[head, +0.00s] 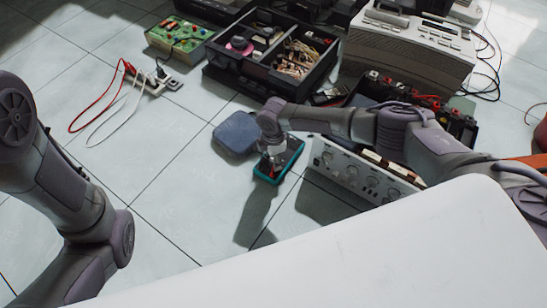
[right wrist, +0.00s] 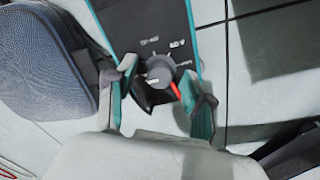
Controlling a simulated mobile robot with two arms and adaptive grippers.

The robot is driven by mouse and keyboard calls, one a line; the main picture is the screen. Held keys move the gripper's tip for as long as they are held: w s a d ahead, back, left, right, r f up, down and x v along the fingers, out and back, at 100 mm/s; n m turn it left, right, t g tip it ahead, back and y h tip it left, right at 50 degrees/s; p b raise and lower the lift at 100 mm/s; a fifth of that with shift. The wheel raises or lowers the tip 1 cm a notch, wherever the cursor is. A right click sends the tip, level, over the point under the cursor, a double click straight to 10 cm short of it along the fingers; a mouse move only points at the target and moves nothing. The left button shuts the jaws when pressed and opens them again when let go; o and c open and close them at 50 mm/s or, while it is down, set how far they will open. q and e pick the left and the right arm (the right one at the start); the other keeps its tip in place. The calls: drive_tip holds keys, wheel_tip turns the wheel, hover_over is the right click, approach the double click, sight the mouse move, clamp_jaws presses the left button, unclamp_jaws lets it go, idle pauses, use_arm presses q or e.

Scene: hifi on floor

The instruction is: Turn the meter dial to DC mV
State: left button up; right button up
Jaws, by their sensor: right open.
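The meter (head: 291,157) is a dark slab with a teal rim, lying on the tiled floor in the head view. In the right wrist view its dark face (right wrist: 140,22) shows a round grey dial (right wrist: 160,71) with small white markings around it, too blurred to read. A light mark shows on the dial's lower left, and a red strip lies at its lower right. My right gripper (head: 271,150) is over the meter, pointing down. In the wrist view its open fingers (right wrist: 158,74) stand either side of the dial; contact is unclear. My left gripper is out of view.
A blue-grey pouch (head: 236,133) lies left of the meter. A silver knobbed unit (head: 350,172) stands close on its right. A black parts box (head: 270,50) and a green circuit board (head: 180,35) are behind. Red and white cables (head: 103,98) lie left. Front-left floor is clear.

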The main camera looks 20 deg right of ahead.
clamp_jaws()
